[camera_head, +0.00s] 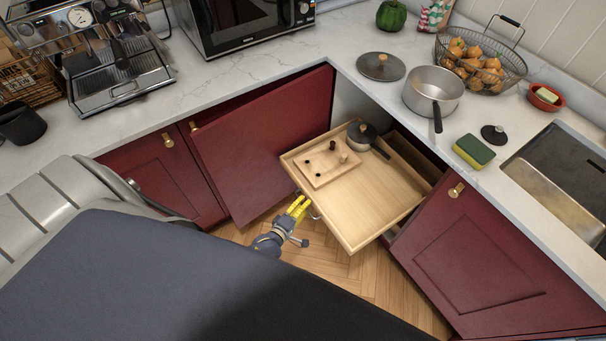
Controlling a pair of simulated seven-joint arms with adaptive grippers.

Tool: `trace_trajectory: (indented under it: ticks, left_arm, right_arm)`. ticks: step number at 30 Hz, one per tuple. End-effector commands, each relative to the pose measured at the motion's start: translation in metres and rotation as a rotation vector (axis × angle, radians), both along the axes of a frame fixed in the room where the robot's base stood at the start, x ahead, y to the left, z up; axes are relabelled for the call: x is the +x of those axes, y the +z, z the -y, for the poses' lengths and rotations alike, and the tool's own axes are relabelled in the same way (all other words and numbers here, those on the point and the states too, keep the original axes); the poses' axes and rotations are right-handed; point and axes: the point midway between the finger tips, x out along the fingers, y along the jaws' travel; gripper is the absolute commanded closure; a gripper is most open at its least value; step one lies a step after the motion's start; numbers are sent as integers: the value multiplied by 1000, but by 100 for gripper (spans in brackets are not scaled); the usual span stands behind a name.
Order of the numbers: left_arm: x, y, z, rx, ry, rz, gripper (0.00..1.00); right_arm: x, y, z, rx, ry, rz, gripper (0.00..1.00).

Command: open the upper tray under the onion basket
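The onion basket (516,66), a dark wire basket of onions, stands on the counter at the back right. Below the counter corner, a pale wooden tray (372,205) sticks well out of the open corner cabinet. A small wooden board with pegs (328,166) and a dark-lidded pot (362,134) rest in it. A small metal handle (315,213) shows at its front left side. My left gripper (299,207), with yellow fingers, is right beside that handle, at the tray's front edge. Whether the fingers grip it is unclear. My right gripper is not in view.
A red cabinet door (265,140) stands open left of the tray, and another red door (480,265) is on the right. A saucepan (433,90), a sponge (474,151) and a sink (560,175) are above. Wooden floor (350,280) shows in front of the tray.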

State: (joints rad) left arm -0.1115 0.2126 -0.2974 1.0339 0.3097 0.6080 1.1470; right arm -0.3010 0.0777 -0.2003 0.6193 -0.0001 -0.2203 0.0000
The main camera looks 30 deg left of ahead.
Motion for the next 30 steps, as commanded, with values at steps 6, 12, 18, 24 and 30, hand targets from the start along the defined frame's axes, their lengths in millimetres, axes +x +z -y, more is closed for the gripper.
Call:
trace_trajectory:
  ticks: [6,12,18,24,30]
  left_arm:
    - [-1,0,1,-1,-2,1,69]
    - [-17,3,0,0,-2,0,69]
    - [-49,9,-2,-2,-2,0,69]
    - [-82,15,-4,0,-2,0,69]
    - [-105,19,-6,0,-1,-1,69]
  right_arm:
    - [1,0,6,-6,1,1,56]
    - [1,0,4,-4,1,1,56]
    - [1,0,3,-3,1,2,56]
    - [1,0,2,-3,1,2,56]
    - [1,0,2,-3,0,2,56]
